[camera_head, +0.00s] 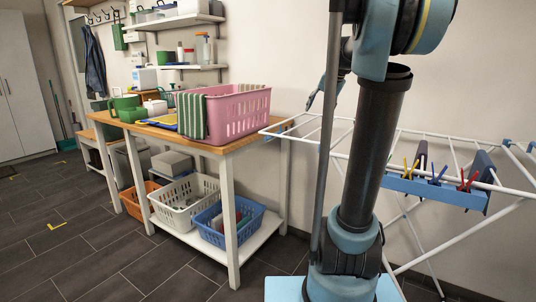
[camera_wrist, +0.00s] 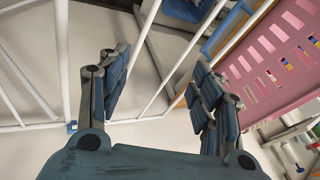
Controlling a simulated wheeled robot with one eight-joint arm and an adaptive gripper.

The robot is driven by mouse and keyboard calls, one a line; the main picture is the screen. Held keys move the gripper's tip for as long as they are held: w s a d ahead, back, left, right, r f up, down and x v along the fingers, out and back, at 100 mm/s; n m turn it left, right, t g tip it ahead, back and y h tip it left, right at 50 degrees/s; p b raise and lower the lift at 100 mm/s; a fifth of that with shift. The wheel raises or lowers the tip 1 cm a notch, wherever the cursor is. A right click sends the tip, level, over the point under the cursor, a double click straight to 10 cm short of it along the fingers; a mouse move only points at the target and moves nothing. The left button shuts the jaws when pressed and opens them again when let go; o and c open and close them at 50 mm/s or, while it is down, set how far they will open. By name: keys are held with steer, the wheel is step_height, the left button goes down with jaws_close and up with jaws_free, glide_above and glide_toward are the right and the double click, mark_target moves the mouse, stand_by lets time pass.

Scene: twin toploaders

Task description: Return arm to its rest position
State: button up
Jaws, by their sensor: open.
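My gripper (camera_wrist: 160,95) is open and empty in the wrist view, its two blue-padded fingers spread apart with bare wall and thin white rods between and beyond them. In the head view my arm rises at the right, in front of the white drying rack. A small part of my gripper (camera_head: 317,95) shows behind the arm, left of the grey pole, above the rack's left end. Most of the gripper is hidden there. It touches nothing that I can see.
A white drying rack (camera_head: 420,135) with a blue peg tray (camera_head: 430,190) stands close at right. A wooden-topped table (camera_head: 240,142) at left bears a pink basket (camera_head: 238,108), also in the wrist view (camera_wrist: 275,60). Baskets sit on its lower shelf. The left floor is clear.

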steer(key=s+a+f+n+y, duration=0.1)
steer(key=s+a, duration=0.3)
steer(key=a, duration=0.4)
steer(key=s+a+y, duration=0.2)
steer(key=s+a, duration=0.3)
steer(key=a, duration=0.3)
steer(key=s+d+f+n+g+h, duration=0.1)
steer(key=s+d+f+h, duration=0.1)
steer(key=s+d+f, duration=0.3)
steer(key=s+d+f+n+g+h, duration=0.1)
steer(key=s+d+f, duration=0.4)
steer(key=s+f, duration=0.8)
steer(key=s+d+f+n+g+h, duration=0.1)
steer(key=s+d+f+h, duration=0.2)
steer(key=s+d+f, duration=0.2)
steer(key=s+f, duration=0.3)
steer(key=f, duration=0.1)
steer(key=shift+s+f+n, duration=0.15)
steer(key=shift+s+n, duration=0.25)
steer(key=shift+w+f+g, duration=0.2)
steer(key=shift+w+g, duration=0.1)
steer(key=shift+w, duration=0.2)
